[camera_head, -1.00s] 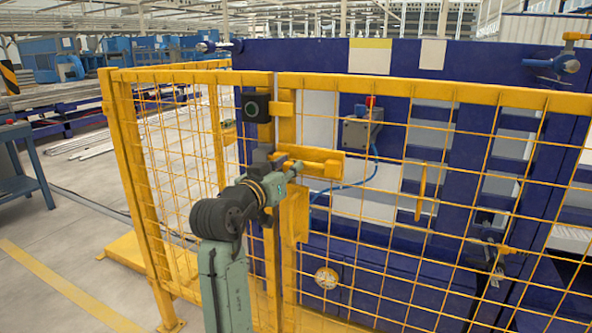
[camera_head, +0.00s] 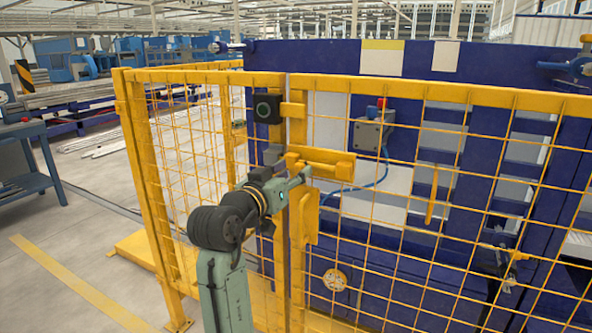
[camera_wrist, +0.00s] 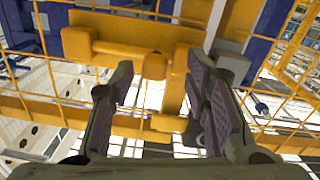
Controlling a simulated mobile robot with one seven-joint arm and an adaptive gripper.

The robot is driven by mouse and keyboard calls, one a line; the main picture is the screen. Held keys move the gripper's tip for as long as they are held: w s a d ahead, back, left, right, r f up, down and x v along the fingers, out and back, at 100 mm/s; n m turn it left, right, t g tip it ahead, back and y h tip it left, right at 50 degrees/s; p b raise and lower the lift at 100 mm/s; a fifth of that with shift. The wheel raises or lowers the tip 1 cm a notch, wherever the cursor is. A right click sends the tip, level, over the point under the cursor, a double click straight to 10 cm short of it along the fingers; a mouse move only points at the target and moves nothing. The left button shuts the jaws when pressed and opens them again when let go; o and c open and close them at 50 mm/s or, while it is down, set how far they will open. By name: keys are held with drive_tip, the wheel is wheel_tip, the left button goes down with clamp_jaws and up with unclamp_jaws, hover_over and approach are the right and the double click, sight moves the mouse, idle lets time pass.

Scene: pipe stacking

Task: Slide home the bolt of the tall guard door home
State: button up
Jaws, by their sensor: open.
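The tall guard door (camera_head: 430,92) is a yellow mesh panel standing next to the yellow post. Its bolt (camera_head: 318,167) is a horizontal yellow bar on a yellow plate, near the door's left edge. In the wrist view the bolt (camera_wrist: 115,48) runs across the upper middle, with a short rounded knob (camera_wrist: 154,66) pointing toward me. My gripper (camera_head: 300,178) is just below and in front of the bolt. In the wrist view my gripper (camera_wrist: 160,78) is open and empty, its fingers either side of the knob. I cannot tell whether they touch it. The bolt's left end is partly hidden in the head view.
A black switch box (camera_head: 267,108) sits on the post above the bolt. A grey box with a red button (camera_head: 372,133) and a blue machine frame (camera_head: 480,60) stand behind the mesh. A blue bench (camera_head: 25,160) is at far left.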

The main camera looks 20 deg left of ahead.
drive_tip(key=s, duration=0.9)
drive_tip(key=shift+s+a, duration=0.25)
drive_tip(key=shift+a, duration=0.05)
